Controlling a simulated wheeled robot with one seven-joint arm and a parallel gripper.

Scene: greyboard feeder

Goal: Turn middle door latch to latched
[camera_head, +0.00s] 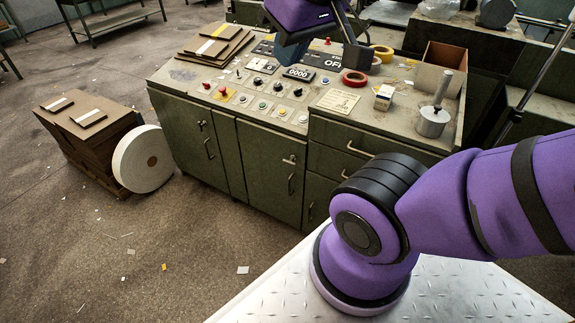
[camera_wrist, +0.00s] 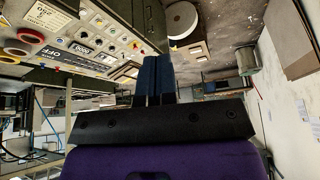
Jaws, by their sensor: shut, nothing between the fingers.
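The middle door (camera_head: 268,165) is a green cabinet door under the control panel. Its latch (camera_head: 289,160) is a small pale lever near the door's right edge, above a dark pull handle (camera_head: 291,184). The lever looks roughly level, slightly tilted; whether it is engaged I cannot tell. My gripper (camera_head: 283,57) is at the top of the head view, raised over the console and well away from the latch. In the wrist view its blue fingers (camera_wrist: 155,62) are together and empty. I cannot pick out the middle latch in the wrist view.
The left door has its own latch (camera_head: 201,124). A drawer handle (camera_head: 357,150) is to the right. Buttons, tape rolls (camera_head: 355,79) and a metal weight (camera_head: 433,121) are on the console top. A white roll (camera_head: 143,159) leans by stacked board at left.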

